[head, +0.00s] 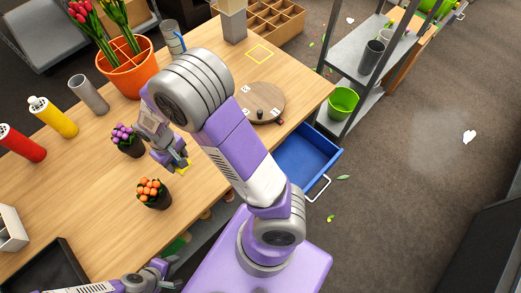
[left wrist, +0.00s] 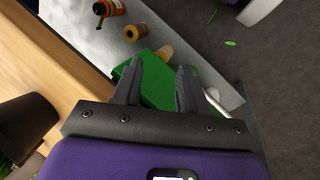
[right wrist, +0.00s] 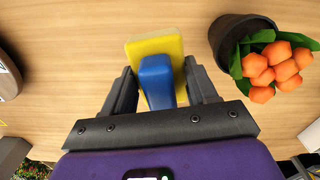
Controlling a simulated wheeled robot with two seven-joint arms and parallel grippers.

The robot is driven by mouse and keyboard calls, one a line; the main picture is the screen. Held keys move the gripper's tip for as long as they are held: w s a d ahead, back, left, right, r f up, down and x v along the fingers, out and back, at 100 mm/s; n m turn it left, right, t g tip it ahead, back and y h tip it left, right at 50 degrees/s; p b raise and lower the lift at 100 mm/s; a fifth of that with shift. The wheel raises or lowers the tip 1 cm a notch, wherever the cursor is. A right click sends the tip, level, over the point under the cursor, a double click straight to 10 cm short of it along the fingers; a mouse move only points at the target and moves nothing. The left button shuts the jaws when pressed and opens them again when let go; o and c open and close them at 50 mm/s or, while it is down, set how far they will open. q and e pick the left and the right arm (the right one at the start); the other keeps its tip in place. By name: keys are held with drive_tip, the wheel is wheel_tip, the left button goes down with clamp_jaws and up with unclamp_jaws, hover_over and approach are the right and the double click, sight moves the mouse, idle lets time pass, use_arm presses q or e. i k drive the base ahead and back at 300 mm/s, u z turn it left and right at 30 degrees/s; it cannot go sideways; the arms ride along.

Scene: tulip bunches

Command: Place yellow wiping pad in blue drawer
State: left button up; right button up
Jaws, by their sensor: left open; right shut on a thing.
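The yellow wiping pad (right wrist: 155,43) has a blue handle (right wrist: 157,80) in the right wrist view. My right gripper (right wrist: 160,75) is shut on the handle, just over the wooden table top. My left gripper (head: 172,272) is low at the table's front edge. It is open and empty in the left wrist view (left wrist: 158,72).
A purple flower pot (head: 128,143) and an orange flower pot (head: 155,194) stand near my right gripper. A round wooden turntable (head: 262,101) sits near the drawer. A green box-like thing (left wrist: 160,95) is beyond my left fingers, beside bottles (left wrist: 130,33).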

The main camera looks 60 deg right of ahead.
sight(288, 169)
drive_tip(key=k, duration=0.5)
drive_tip(key=u, duration=2.3)
drive_tip(key=k, duration=1.5)
drive_tip(key=z, duration=1.65)
